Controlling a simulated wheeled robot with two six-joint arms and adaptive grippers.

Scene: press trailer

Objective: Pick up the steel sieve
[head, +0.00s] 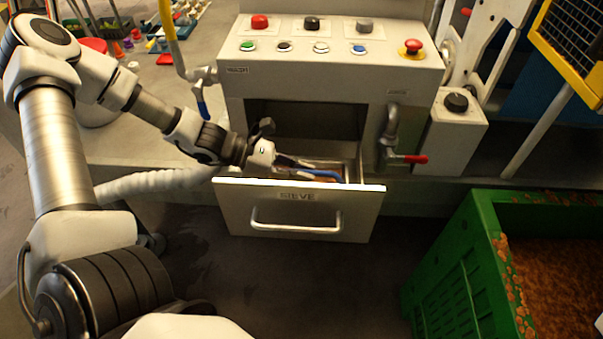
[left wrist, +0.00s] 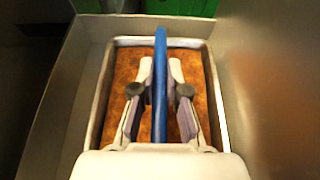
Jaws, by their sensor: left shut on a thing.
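The steel sieve (left wrist: 213,105) is a rectangular metal-rimmed tray with a brown, grainy inside and a blue bar handle (left wrist: 160,62) running along its middle. It sits in the open drawer labelled SIEVE (head: 297,195); in the head view only part of it shows over the drawer front. My left gripper (head: 305,168) reaches into the drawer from the left. In the left wrist view its two fingers (left wrist: 160,80) stand on either side of the blue handle and are shut on it. My right gripper is not in view.
The drawer's pull handle (head: 297,222) faces front. A panel with coloured buttons (head: 330,40) stands above the drawer. A pipe with a red-handled valve (head: 405,158) is right of it. A green crate (head: 465,250) of brown material stands at the lower right.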

